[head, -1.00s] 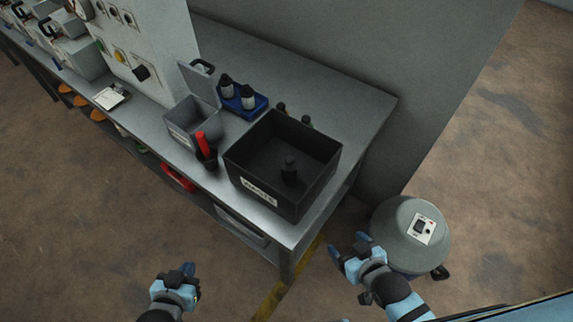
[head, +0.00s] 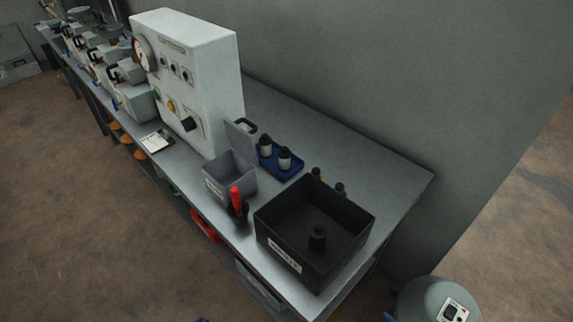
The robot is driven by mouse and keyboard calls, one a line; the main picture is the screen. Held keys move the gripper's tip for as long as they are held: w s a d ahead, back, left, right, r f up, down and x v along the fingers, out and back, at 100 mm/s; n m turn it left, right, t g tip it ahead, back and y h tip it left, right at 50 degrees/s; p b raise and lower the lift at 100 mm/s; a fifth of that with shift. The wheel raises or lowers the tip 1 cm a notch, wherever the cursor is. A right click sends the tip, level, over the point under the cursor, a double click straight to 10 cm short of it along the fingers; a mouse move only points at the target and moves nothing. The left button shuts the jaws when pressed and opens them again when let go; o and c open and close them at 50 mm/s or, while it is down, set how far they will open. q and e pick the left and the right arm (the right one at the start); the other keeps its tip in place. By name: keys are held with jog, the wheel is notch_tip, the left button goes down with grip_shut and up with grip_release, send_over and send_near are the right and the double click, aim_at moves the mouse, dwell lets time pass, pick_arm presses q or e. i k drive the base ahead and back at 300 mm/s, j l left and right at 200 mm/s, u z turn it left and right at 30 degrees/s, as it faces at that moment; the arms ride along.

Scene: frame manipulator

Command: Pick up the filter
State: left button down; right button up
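No part in the head view is clearly marked as a filter. A small black knobbed cylinder (head: 317,238) stands inside an open black box (head: 285,258) with a white label, at the near right end of the bench. Two dark bottles with pale labels (head: 285,160) stand in a blue tray (head: 291,172) behind it. Only a blue sliver of my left gripper (head: 203,320) shows at the bottom edge. A blue bit of my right gripper (head: 388,317) shows at the bottom, left of the grey drum. Their fingers are mostly out of frame.
An open grey bin (head: 228,187) and a dark cup with a red-handled item (head: 236,197) stand left of the black box. A white control cabinet (head: 200,60) stands farther left on the metal bench (head: 395,185). A grey drum (head: 425,300) stands on the floor, lower right.

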aim_at(284, 155)
jog(key=j, duration=0.45)
jog(key=i+j+u, duration=0.1)
jog(key=j, duration=0.35)
jog(key=i+j, duration=0.15)
jog(key=j, duration=0.15)
jog(key=i+j, duration=0.15)
jog(key=j, duration=0.2)
jog(key=u, duration=0.05)
